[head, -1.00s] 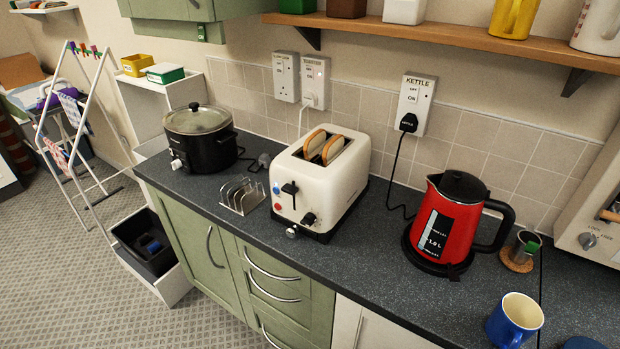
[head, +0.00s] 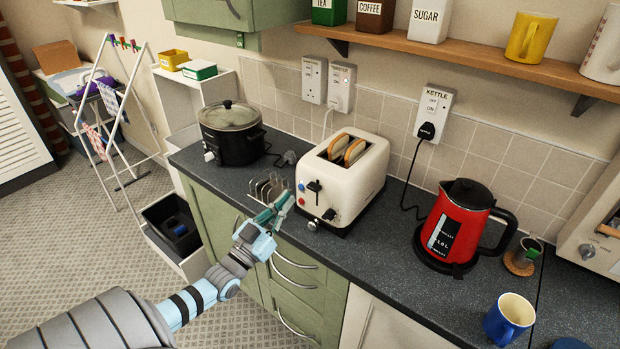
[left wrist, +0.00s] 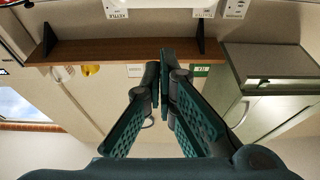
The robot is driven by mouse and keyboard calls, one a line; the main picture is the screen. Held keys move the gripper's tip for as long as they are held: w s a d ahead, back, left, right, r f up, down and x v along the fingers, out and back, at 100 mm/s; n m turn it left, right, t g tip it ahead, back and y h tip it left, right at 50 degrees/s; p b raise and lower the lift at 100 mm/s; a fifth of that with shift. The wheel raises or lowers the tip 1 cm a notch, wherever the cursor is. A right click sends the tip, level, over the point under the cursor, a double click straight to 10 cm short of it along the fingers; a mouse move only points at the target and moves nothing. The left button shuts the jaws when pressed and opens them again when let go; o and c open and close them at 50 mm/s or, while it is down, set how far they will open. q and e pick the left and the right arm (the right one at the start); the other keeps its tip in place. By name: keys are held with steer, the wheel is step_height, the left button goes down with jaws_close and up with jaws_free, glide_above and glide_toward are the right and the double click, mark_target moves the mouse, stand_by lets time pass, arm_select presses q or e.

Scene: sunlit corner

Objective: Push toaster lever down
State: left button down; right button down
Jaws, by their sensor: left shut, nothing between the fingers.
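The cream toaster (head: 358,190) stands on the dark worktop with two slices of bread (head: 347,150) showing in its top slots. Its black lever (head: 314,187) sits high on the front face, above a dark knob. My left gripper (head: 281,206) is just in front and to the left of the toaster's front face, apart from the lever. My right gripper is not in view.
A metal toast rack (head: 268,187) stands close behind my left gripper, left of the toaster. A black slow cooker (head: 232,143) is farther left. A red kettle (head: 460,226) and blue mug (head: 509,319) stand to the right. A wall shelf (head: 480,62) runs above.

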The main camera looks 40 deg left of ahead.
arm_select(q)
steer(key=w+b, duration=0.2)
steer(key=w, duration=0.7)
steer(key=shift+w+a+f, duration=0.15)
steer(key=shift+w+f, duration=0.15)
steer(key=shift+f, duration=0.1)
step_height(320, 180, down, 8)
steer(key=b, duration=0.7)
steer(key=shift+b, duration=0.4)
steer(key=shift+s+d+r, duration=0.15)
steer(key=shift+s+d, duration=0.05)
steer(key=shift+s, duration=0.05)
